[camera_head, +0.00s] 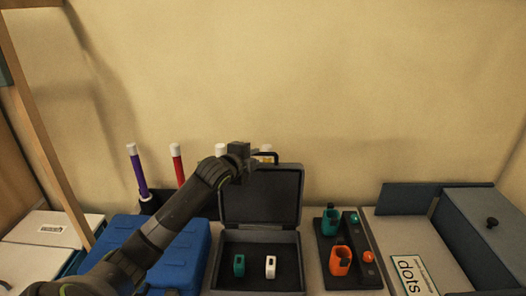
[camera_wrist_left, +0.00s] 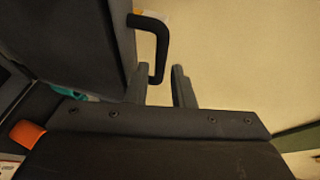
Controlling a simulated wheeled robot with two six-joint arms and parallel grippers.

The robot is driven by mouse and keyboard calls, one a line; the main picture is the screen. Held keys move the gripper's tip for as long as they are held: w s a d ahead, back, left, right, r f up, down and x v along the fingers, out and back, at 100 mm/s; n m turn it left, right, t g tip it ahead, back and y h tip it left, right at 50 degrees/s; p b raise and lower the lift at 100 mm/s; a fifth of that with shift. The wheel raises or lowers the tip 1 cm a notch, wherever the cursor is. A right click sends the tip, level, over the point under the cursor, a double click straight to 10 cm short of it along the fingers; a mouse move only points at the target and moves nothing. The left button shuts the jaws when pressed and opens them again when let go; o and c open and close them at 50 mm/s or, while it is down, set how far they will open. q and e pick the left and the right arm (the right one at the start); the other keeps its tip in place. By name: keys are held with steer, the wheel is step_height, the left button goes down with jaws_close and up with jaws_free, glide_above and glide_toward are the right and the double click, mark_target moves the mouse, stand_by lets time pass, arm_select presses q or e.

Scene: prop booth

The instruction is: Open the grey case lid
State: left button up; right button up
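The grey case (camera_head: 260,237) stands open on the table, its lid (camera_head: 262,196) raised upright at the back. A black handle (camera_head: 292,153) sits on the lid's top edge; it also shows in the left wrist view (camera_wrist_left: 161,38). My left gripper (camera_head: 254,157) is at the lid's top edge, beside the handle. In the left wrist view, the left gripper's fingers (camera_wrist_left: 160,86) are apart, with the handle's near end close to or between their tips; contact cannot be told. A teal piece (camera_head: 239,265) and a white piece (camera_head: 270,266) stand inside the case. My right gripper is not in view.
A blue case (camera_head: 190,252) stands left of the grey case, under my left arm. Purple (camera_head: 137,172) and red (camera_head: 178,165) sticks stand behind it. A black rack (camera_head: 328,252) with teal and orange holders is to the right. A grey box (camera_head: 490,235) stands far right.

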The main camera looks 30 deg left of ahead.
mark_target(260, 154)
arm_select(q)
steer(key=p+x, duration=0.1)
steer(key=x, duration=0.3)
steer(key=shift+w, duration=0.35)
steer(key=shift+w+f, duration=0.3)
steer(key=shift+w, duration=0.35)
steer(key=shift+w+f, duration=0.15)
steer(key=shift+w, duration=0.25)
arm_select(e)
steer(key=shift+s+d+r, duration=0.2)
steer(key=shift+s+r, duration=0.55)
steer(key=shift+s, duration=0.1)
arm_select(q)
steer(key=shift+c, duration=0.3)
jaws_close()
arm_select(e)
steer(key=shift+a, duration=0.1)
